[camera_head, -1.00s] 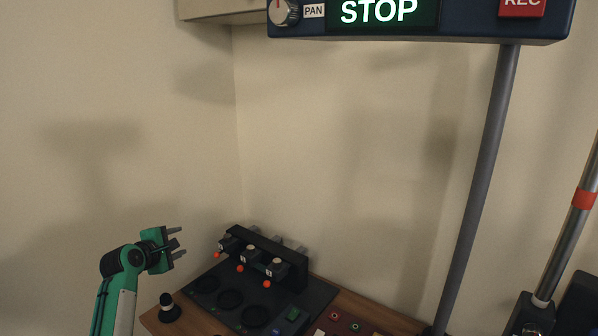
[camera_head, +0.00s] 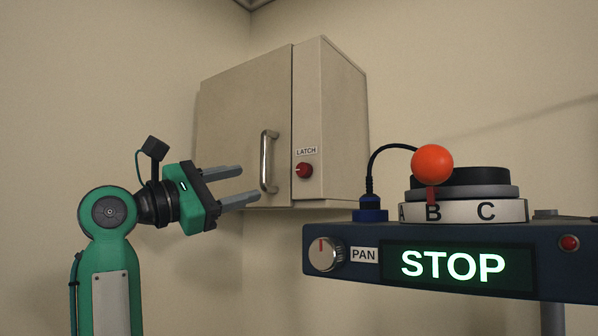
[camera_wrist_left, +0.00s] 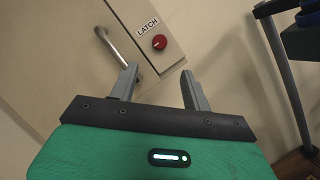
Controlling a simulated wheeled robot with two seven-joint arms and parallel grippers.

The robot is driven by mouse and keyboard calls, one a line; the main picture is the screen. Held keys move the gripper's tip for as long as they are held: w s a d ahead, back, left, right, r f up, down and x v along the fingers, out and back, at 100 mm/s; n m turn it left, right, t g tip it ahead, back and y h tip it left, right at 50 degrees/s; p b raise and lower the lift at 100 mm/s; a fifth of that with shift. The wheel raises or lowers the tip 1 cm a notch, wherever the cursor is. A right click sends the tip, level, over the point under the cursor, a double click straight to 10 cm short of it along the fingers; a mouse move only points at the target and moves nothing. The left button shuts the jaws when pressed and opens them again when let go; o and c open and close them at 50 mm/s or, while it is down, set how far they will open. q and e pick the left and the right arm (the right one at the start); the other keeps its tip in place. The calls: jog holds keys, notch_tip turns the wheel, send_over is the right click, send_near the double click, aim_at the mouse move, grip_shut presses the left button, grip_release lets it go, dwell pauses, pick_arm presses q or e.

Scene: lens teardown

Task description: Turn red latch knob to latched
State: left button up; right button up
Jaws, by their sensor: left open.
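The red latch knob (camera_head: 304,170) sits on the narrow right front panel of a beige wall cabinet (camera_head: 245,110), just under a LATCH label (camera_head: 306,152). In the left wrist view the red knob (camera_wrist_left: 159,42) shows ahead of the fingers, slightly above the gap between their tips. My left gripper (camera_head: 250,184) is open and empty, left of the knob and apart from it, its fingers pointing right toward the cabinet. In the left wrist view the open fingers (camera_wrist_left: 160,72) have nothing between them. My right gripper is not in view.
A chrome door handle (camera_head: 269,160) stands out just left of the knob, near the finger tips in the picture. A dark blue console (camera_head: 345,275) with a STOP display, a PAN knob (camera_head: 326,254) and an orange ball (camera_head: 432,164) stands at lower right.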

aim_at(300, 171)
pick_arm(q)
jog(key=p+x, duration=0.5)
jog(key=x, duration=0.6)
jog(key=shift+w+d, duration=0.1)
jog(key=shift+d, duration=0.1)
jog(key=shift+w+d+r, duration=0.1)
jog(key=shift+w+d, duration=0.35)
jog(key=shift+c, duration=0.7)
jog(key=c, duration=0.9)
jog(key=shift+o, duration=0.2)
